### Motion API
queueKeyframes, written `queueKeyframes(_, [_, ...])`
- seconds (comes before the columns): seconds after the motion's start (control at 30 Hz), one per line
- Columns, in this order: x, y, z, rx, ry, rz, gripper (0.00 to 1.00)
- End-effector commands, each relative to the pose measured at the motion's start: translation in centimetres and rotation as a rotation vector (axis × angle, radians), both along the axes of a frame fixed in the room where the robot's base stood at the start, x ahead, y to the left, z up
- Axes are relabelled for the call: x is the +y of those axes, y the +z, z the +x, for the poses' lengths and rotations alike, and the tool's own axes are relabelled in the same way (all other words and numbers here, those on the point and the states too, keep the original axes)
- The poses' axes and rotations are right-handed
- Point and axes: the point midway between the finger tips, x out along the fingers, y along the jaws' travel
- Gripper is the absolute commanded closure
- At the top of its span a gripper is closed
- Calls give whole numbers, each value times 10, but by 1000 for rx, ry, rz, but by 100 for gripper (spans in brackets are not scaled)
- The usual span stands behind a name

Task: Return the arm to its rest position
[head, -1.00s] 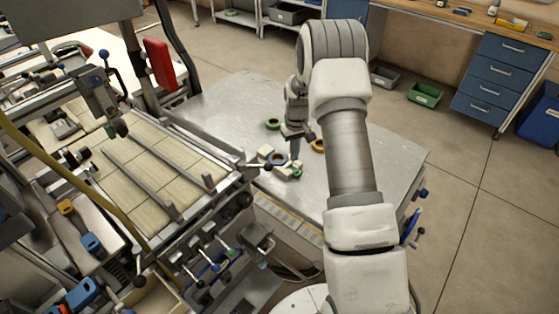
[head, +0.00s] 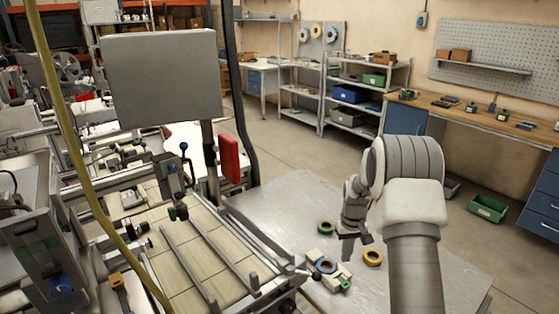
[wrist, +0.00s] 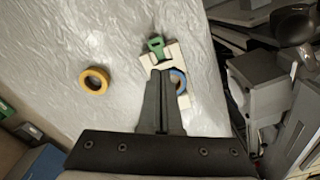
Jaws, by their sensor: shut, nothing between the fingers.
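My gripper (head: 347,248) is over the grey metal table (head: 280,207), with its fingers together and nothing between them. In the wrist view the closed fingers (wrist: 160,76) point at a cream block-like piece (wrist: 173,56) with a green part. A blue-rimmed tape reel (wrist: 178,80) lies beside the fingertips, partly hidden by them. A yellow tape reel (wrist: 95,81) lies apart, to the left in the wrist view. In the head view a green reel (head: 326,228) lies left of my gripper and the yellow reel (head: 373,257) lies to its right. My arm is bent above the table.
A machine with a tiled bed (head: 200,250) and rails stands left of the table. A grey panel (head: 161,78) and a red box (head: 229,159) rise behind it. A green bin (head: 487,208) is on the floor at right. The table's far part is bare.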

Motion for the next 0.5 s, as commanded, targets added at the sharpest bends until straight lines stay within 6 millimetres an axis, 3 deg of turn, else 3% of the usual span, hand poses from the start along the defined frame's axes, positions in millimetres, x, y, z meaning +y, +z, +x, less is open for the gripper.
queueKeyframes(0.27, [21, 93, -18, -78, -6, -12, 100])
queueKeyframes(0.5, [45, 173, -58, -154, -16, -19, 100])
